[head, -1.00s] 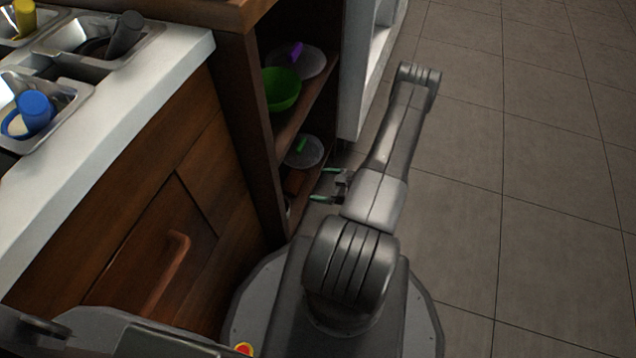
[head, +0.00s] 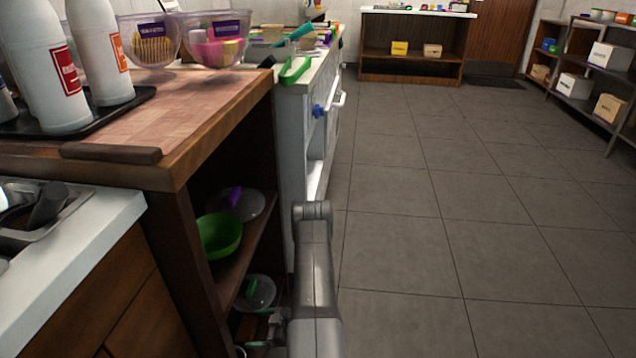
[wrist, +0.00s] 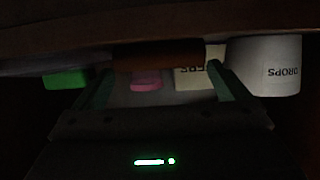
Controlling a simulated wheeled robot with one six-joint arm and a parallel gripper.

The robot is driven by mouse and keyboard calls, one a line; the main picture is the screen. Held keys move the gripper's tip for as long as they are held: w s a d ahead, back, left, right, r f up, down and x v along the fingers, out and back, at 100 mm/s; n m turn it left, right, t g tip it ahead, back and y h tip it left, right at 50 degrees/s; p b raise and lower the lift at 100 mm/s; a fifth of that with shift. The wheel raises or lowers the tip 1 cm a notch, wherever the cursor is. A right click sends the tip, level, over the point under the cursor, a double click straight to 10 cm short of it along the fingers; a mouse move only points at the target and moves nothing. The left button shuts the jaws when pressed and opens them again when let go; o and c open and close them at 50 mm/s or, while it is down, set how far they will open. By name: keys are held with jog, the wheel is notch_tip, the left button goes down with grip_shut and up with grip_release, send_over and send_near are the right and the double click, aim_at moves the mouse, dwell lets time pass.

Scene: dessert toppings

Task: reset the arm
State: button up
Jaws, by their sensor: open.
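My gripper (head: 262,330) is low at the bottom edge of the head view, on the left side of my arm, by the opening of the dark wooden shelf unit (head: 180,240). In the wrist view its two teal fingers stand apart, with my gripper (wrist: 161,86) open. A pink item (wrist: 146,83) shows beyond and between the fingers, and I see no grip on it. My arm's upper link stands nearly upright in the head view.
The shelf unit holds a green bowl (head: 219,236) and lids. The wrist view shows a white tub (wrist: 268,66) marked DROPS and a green item (wrist: 64,80) in a dark space under a board. Open tiled floor (head: 430,230) lies to the right.

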aim_at(247, 328)
jog(key=b+x, duration=0.1)
jog(key=x, duration=0.3)
jog(key=shift+a+f, duration=0.2)
jog(key=shift+a, duration=0.1)
jog(key=shift+d+r+p, duration=0.1)
jog(key=shift+r+p, duration=0.25)
jog(key=shift+r, duration=0.65)
